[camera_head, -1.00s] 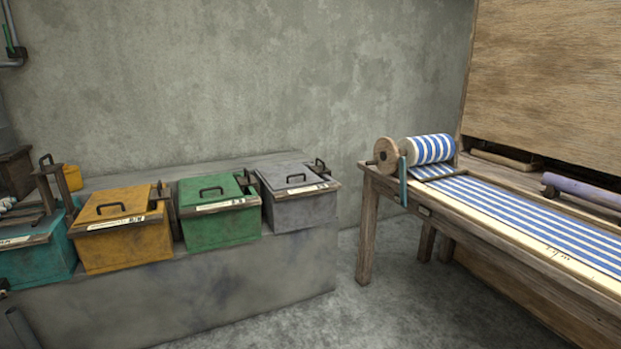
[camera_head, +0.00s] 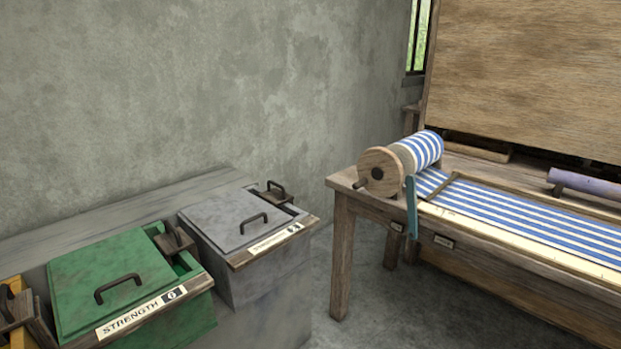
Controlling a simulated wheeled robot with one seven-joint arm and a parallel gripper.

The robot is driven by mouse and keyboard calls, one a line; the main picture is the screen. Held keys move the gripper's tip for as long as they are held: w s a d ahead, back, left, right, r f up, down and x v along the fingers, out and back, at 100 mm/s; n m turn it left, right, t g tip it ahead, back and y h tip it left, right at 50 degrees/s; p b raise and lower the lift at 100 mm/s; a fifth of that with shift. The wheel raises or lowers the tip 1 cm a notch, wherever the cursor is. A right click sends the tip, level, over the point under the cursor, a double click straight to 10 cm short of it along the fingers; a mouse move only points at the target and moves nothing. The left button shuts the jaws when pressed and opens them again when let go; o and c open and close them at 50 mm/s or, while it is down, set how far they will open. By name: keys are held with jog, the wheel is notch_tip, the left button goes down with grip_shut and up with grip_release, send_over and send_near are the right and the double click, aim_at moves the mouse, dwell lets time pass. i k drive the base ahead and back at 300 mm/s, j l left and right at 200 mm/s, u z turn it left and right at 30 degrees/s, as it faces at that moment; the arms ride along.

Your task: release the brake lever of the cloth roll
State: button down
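The cloth roll (camera_head: 424,150) sits at the left end of the wooden loom table, wound with blue and white striped cloth. A round wooden disc (camera_head: 380,172) with a short peg closes its near end. A flat teal lever (camera_head: 412,206) stands upright beside the disc and hangs down past the table's front edge; it looks like the brake lever. Striped cloth (camera_head: 530,222) runs from the roll to the right along the table. My gripper is not in view.
A grey lidded bin (camera_head: 232,228) and a green lidded bin (camera_head: 120,285) stand on a concrete ledge (camera_head: 60,245) at the left. Part of a yellow bin shows at the left edge. A purple roller (camera_head: 585,185) lies at the back right. Bare floor shows between ledge and table.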

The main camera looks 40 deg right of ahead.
aim_at(410, 180)
jog(key=i+j+z, duration=0.15)
jog(key=i+z, duration=0.15)
jog(key=i, duration=0.2)
jog(key=i+j+z, duration=0.35)
jog(key=i, duration=0.15)
jog(key=l, duration=0.1)
